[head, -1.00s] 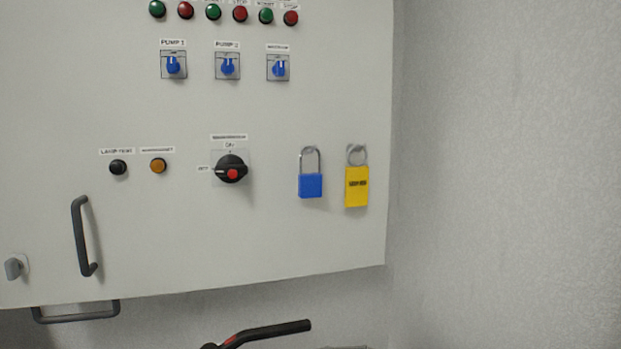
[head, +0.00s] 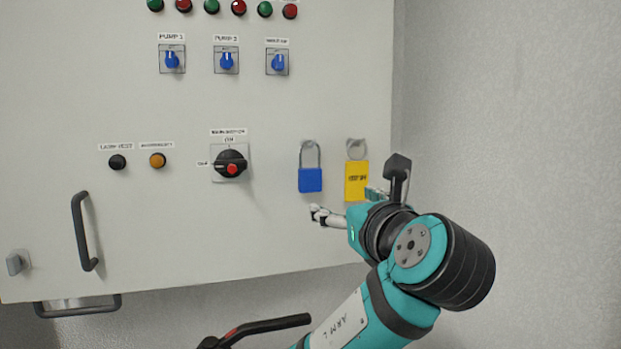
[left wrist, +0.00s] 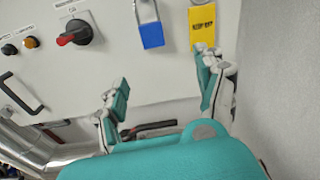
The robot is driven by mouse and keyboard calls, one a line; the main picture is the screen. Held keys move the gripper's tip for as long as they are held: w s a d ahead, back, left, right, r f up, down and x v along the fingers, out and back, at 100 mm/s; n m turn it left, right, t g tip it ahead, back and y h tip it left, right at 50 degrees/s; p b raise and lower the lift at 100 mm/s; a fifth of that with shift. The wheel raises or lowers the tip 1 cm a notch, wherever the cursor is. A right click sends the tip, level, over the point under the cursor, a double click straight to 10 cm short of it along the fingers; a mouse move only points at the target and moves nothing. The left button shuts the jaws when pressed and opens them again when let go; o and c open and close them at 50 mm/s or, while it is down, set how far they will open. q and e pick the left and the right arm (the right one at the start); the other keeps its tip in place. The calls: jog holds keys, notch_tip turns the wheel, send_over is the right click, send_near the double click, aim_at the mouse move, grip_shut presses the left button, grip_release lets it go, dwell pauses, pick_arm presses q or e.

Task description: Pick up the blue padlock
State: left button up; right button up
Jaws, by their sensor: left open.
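The blue padlock (head: 310,180) hangs by its silver shackle from a hook on the grey cabinet door, just left of a yellow tag. It also shows in the left wrist view (left wrist: 152,36), above the gap between the fingers. My left gripper (head: 322,216) is just below the padlock in the head view, partly hidden by its own wrist. In the left wrist view its two teal-padded fingers (left wrist: 163,90) are spread wide with nothing between them. My right gripper is in neither view.
The yellow tag (head: 356,182) hangs right beside the padlock, close to my left wrist. A black rotary switch (head: 231,164) is to the left. A door handle (head: 84,232) sticks out at lower left. A black lever (head: 262,328) is below the cabinet.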

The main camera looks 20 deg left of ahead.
pick_arm(q)
notch_tip(320, 180, up, 4)
jog(key=p, duration=0.6)
send_near(311, 171)
jog(key=shift+m+y, duration=0.3)
jog(key=shift+y, duration=0.1)
jog(key=x, duration=0.4)
jog(key=shift+w, duration=0.4)
jog(key=shift+w+a+f, duration=0.15)
jog(key=shift+w+a, duration=0.05)
jog(key=shift+w, duration=0.35)
jog(key=p+x, duration=0.4)
jog(key=x, duration=0.1)
jog(key=shift+s+a+f, duration=0.1)
jog(key=shift+a+f, duration=0.1)
jog(key=shift+a, duration=0.05)
jog(key=shift+c, duration=0.5)
jog(key=c, duration=1.2)
jog(key=shift+c, duration=0.2)
